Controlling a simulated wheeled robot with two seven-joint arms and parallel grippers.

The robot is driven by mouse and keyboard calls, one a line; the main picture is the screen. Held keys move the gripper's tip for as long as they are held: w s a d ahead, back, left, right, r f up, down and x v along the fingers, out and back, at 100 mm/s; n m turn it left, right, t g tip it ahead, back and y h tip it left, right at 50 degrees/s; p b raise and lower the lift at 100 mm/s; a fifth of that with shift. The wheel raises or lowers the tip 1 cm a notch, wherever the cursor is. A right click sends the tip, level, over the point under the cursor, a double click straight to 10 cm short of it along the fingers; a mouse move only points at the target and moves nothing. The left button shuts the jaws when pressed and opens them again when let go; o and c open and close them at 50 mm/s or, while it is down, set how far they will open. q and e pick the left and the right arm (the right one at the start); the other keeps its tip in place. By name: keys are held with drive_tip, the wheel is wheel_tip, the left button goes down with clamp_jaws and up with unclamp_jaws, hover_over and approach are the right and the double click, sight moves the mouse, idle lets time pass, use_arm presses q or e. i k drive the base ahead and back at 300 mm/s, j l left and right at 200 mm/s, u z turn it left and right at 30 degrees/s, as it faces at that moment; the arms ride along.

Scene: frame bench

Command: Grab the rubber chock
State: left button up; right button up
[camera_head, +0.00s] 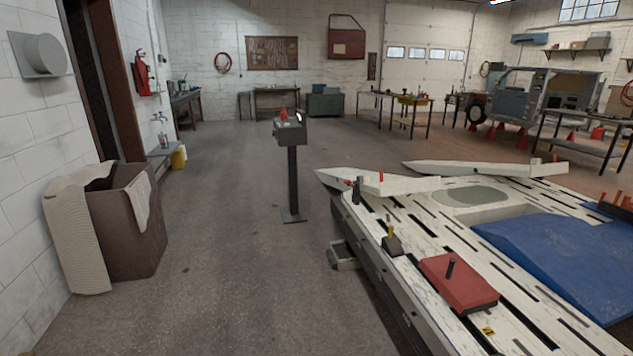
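A small dark block (392,245) with a yellow upright part sits on the near left of the white slotted bench (420,225); it may be the rubber chock, but it is too small to tell. A black upright piece (357,190) stands at the bench's far left corner. A red flat pad (458,283) with a dark peg lies nearer on the bench. Neither of my grippers is in view.
A dark pedestal stand (292,165) stands left of the bench. A brown hamper (135,220) with draped cloth is by the left wall. A blue sheet (570,260) covers the bench's right part. Pale ramp-like pieces (485,168) lie at its far end.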

sight(390, 244)
drive_tip(key=i, duration=3.55)
drive_tip(key=i+z, duration=0.25)
drive_tip(key=z, duration=0.25)
drive_tip(key=i+j+z, duration=0.15)
drive_tip(key=z, duration=0.35)
drive_tip(key=i+j+z, duration=0.3)
drive_tip(key=z, duration=0.2)
drive_tip(key=i+j+z, duration=0.2)
drive_tip(key=z, duration=0.25)
drive_tip(key=i+j+z, duration=0.1)
drive_tip(key=j+z, duration=0.4)
drive_tip(key=z, duration=2.1)
